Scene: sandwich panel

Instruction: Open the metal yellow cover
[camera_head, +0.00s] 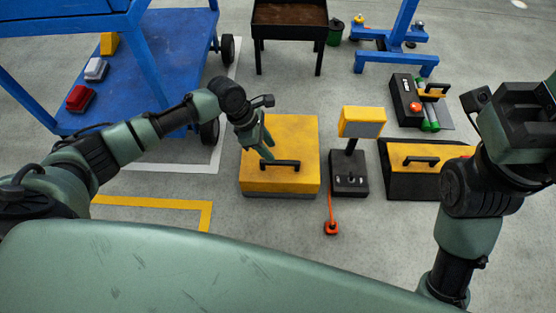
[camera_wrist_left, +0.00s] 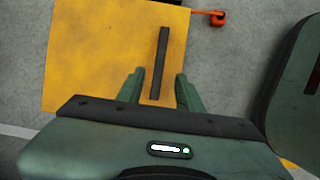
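The yellow metal cover (camera_head: 296,134) is the top of a low box on the floor in the middle of the head view. It lies flat, with a black bar handle (camera_head: 280,163) near its front edge. In the left wrist view the cover (camera_wrist_left: 90,60) fills the upper left and the handle (camera_wrist_left: 160,62) runs up the picture. My left gripper (camera_head: 264,155) is over the cover, close to the handle's left end. Its two fingers (camera_wrist_left: 160,88) are apart, with the handle's near end between them in the picture. My right gripper (camera_head: 510,105) is raised at the right, away from the cover.
A black stand with a yellow-framed screen (camera_head: 362,123) is right of the box. A red-orange plug (camera_head: 331,228) lies in front of it. A black case with a yellow top (camera_head: 420,157) is farther right. A blue cart (camera_head: 150,60) stands at left.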

